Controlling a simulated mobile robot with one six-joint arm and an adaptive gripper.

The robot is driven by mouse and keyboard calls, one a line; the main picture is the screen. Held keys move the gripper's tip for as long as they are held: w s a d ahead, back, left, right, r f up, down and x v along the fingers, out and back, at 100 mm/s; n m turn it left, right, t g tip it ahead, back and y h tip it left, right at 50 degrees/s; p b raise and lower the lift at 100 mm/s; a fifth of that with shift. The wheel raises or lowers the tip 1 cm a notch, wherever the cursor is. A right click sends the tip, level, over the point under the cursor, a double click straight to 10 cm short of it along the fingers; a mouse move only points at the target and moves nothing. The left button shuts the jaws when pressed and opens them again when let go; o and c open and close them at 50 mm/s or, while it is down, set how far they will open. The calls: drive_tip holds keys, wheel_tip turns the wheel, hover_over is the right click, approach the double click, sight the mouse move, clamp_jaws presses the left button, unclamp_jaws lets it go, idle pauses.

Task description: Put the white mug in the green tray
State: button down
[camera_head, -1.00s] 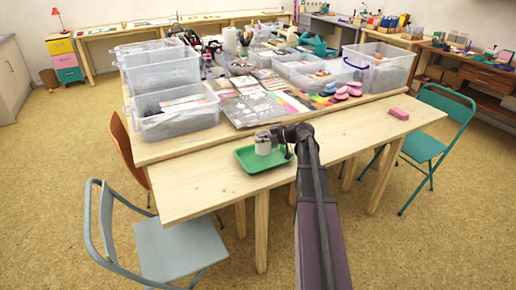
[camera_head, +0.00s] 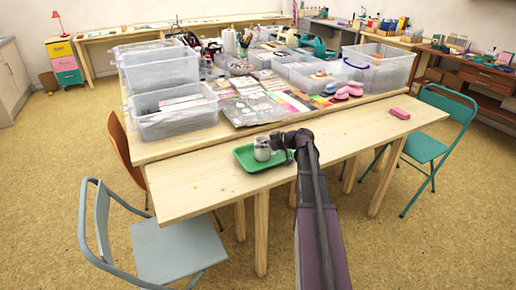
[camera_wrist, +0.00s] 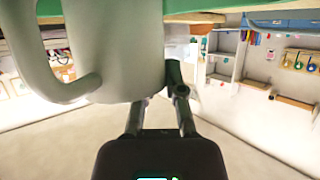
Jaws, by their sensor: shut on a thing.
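The white mug (camera_head: 262,151) is in my gripper, over the middle of the green tray (camera_head: 245,163). It looks upright and at or close to the tray's floor; I cannot tell whether it touches. My gripper (camera_head: 283,143) reaches in from the right side of the mug. In the wrist view the mug (camera_wrist: 115,55) fills the upper left, with its handle to the left. My gripper's fingers (camera_wrist: 158,108) are at its side there, and part of their contact is hidden behind the mug. A green strip of the tray (camera_wrist: 215,17) runs along the top.
The tray lies on a narrow wooden table (camera_head: 205,185) along the front of the big cluttered table. A pink block (camera_head: 400,113) lies far right on it. Clear bins (camera_head: 172,112) stand behind at left. A grey-blue chair (camera_head: 165,250) is at left front, a teal chair (camera_head: 425,145) at right.

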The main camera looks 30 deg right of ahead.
drive_tip(key=shift+f, duration=0.1)
drive_tip(key=c, duration=0.7)
unclamp_jaws()
drive_tip(key=shift+r, duration=0.2)
drive_tip(key=shift+s+d+r+p, duration=0.3)
drive_tip(key=shift+s+d+p, duration=0.1)
drive_tip(key=shift+s, duration=0.1)
drive_tip(key=p+v, duration=0.4)
drive_tip(key=v, duration=0.6)
drive_tip(key=shift+s+d, duration=0.15)
drive_tip(key=shift+s, duration=0.05)
